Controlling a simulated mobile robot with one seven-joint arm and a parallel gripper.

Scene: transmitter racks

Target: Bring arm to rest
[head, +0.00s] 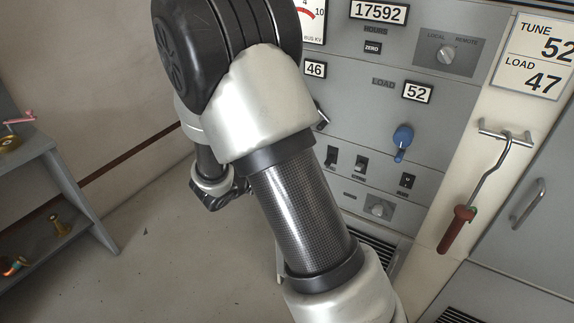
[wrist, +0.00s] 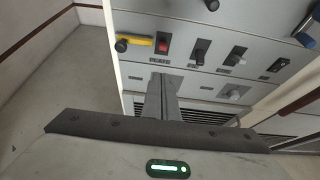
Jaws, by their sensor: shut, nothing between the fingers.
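My arm crosses the middle of the head view and covers part of the grey rack panel (head: 440,110). My gripper (wrist: 162,82) shows in the wrist view with its two fingers together and nothing between them. It points toward the lower part of the panel, below a yellow-handled lever (wrist: 140,40) and a red switch (wrist: 162,46). I cannot tell whether the fingertips touch the panel. In the head view the fingers are hidden or too unclear to make out.
The panel carries a blue-handled knob (head: 402,138), a load display (head: 417,92) and several switches. A red-handled crank (head: 458,225) hangs from a bracket at right. A grey shelf (head: 50,160) with small brass parts stands at left. The floor (head: 170,270) between is clear.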

